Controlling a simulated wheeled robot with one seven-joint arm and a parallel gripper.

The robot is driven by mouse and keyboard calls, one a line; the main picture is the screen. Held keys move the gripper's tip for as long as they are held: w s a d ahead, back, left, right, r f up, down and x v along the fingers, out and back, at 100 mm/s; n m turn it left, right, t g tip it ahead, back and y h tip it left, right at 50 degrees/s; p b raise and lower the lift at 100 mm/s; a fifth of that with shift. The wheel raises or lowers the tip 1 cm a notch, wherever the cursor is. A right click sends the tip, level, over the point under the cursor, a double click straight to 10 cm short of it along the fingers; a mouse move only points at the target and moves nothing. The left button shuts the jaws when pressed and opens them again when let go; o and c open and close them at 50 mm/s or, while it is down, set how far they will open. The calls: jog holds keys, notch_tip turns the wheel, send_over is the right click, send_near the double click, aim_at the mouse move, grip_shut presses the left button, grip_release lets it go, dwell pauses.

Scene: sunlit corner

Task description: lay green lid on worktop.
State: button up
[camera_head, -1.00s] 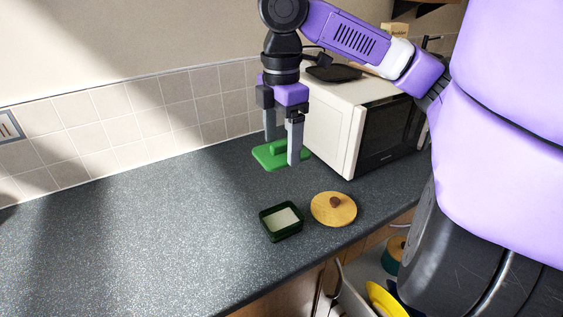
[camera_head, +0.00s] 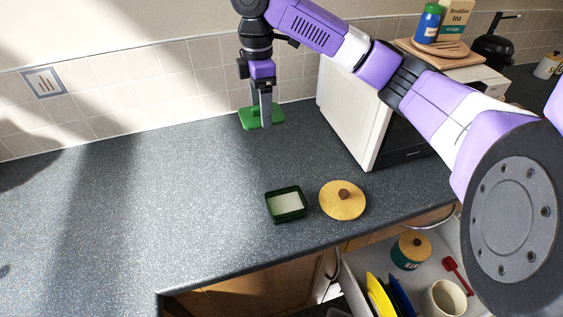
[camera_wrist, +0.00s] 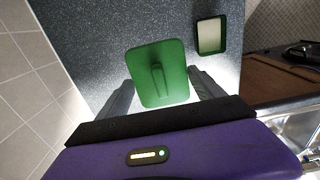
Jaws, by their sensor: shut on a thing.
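The green lid (camera_head: 248,118) is a flat rounded rectangle with a raised bar handle. My gripper (camera_head: 262,108) points down and is shut on the lid's handle, at the back of the worktop (camera_head: 180,190) near the tiled wall. I cannot tell whether the lid touches the worktop. In the wrist view the lid (camera_wrist: 143,70) shows between the two fingers of my gripper (camera_wrist: 158,88). A dark green open dish (camera_head: 287,217) with pale contents stands on the worktop towards the front, apart from the lid. It also shows in the wrist view (camera_wrist: 198,50).
A round wooden lid (camera_head: 338,208) with a brown knob lies right of the dish. A white microwave (camera_head: 348,108) stands right of my gripper. An open drawer (camera_head: 455,245) with crockery is below the front edge. The worktop's left and middle are clear.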

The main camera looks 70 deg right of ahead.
jog(key=shift+s+d+f, duration=0.1)
jog(key=shift+d+f, duration=0.05)
jog(key=shift+d, duration=0.45)
jog(key=shift+s+d+f, duration=0.1)
jog(key=shift+d+f, duration=0.15)
jog(key=shift+f, duration=0.05)
notch_tip(320, 180, down, 19)
jog(key=shift+f+p, duration=0.2)
jog(key=shift+p, duration=0.4)
jog(key=shift+f, duration=0.15)
jog(key=o, duration=1.3)
jog(key=shift+o, duration=0.2)
